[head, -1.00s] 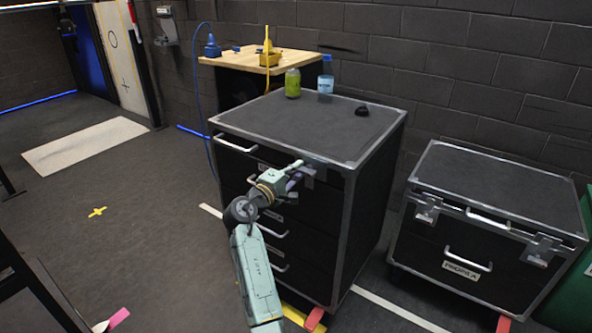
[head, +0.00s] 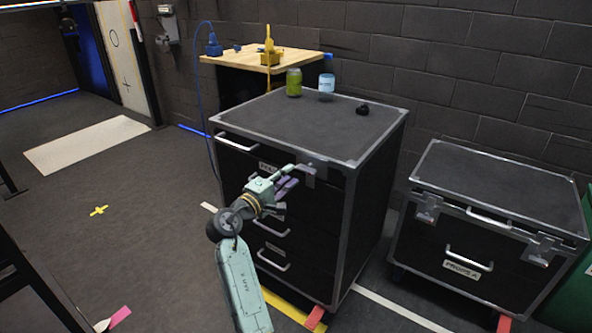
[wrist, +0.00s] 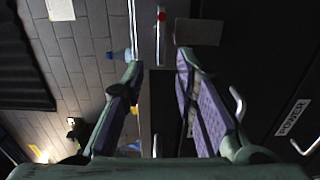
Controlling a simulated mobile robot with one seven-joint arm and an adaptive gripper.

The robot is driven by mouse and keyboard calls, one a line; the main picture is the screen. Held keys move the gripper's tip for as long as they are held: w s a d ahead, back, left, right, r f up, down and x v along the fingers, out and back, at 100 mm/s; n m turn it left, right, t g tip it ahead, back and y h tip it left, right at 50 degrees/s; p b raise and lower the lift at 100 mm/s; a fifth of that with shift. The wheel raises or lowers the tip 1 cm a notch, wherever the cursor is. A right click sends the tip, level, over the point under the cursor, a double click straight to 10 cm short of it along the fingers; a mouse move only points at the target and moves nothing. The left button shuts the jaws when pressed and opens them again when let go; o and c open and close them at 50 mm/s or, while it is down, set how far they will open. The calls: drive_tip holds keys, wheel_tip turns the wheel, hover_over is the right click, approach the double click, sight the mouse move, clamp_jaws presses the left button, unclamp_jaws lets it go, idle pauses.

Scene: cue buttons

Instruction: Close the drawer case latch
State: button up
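The drawer case (head: 345,215) is a black flight case with silver edges and several front drawers. Its grey latch (head: 314,166) is at the top front edge, right of the top handle. In the wrist view a grey plate (wrist: 198,32), apparently part of the latch, lies beyond the right fingertip, beside the metal edge. I cannot tell whether the latch is closed. My gripper (head: 294,176) is in front of the case, just left of and below the latch. In the wrist view my gripper (wrist: 159,60) is open, with nothing held between its fingers.
A green can (head: 293,83), a bottle (head: 326,84) and a black object (head: 363,109) stand on the case top. A second black case (head: 490,215) stands to the right. A wooden-topped table (head: 290,60) is behind. The floor at left is mostly clear.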

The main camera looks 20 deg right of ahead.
drive_tip(key=v, duration=0.6)
